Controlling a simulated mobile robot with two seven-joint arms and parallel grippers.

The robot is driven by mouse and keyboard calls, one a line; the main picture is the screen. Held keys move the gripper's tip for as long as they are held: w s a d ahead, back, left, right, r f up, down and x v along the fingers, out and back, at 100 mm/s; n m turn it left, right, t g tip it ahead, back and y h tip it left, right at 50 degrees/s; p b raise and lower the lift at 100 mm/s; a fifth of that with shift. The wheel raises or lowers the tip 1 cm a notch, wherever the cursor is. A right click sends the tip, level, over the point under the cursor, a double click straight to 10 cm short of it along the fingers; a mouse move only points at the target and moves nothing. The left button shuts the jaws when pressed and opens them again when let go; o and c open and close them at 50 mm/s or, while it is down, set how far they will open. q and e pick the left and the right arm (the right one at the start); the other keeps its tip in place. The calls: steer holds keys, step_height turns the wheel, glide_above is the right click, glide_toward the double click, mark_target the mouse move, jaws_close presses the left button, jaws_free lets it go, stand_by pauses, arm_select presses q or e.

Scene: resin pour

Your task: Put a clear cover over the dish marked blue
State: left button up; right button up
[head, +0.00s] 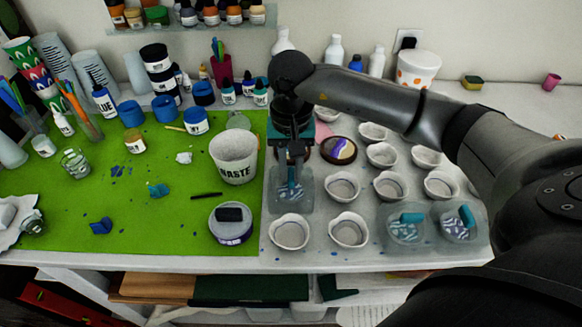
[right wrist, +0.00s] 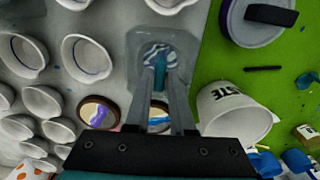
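A clear cover (head: 277,199) with a teal handle is below my right gripper (head: 290,184). In the right wrist view the fingertips (right wrist: 161,72) close on both sides of the teal handle, with the clear cover (right wrist: 143,42) around it. I cannot tell whether the cover touches the table. A round dish with a blue streak (right wrist: 158,117) shows between my fingers in the right wrist view; the arm hides it in the head view. A dish with a purple streak (head: 338,149) is beside it. Two more clear covers (head: 400,237) (head: 457,233) lie at the right. My left gripper is not in view.
Several empty pale cups (head: 348,231) stand around the covers on the grey surface. A waste tub (head: 234,160) and a lidded jar (head: 231,232) stand close on the left, on the green mat (head: 150,225). Bottles and tubs line the back.

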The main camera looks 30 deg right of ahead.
steer(key=o, duration=0.4)
step_height(320, 180, up, 15)
steer(key=shift+r+p, duration=0.15)
steer(key=shift+p, duration=0.4)
stand_by(0.5)
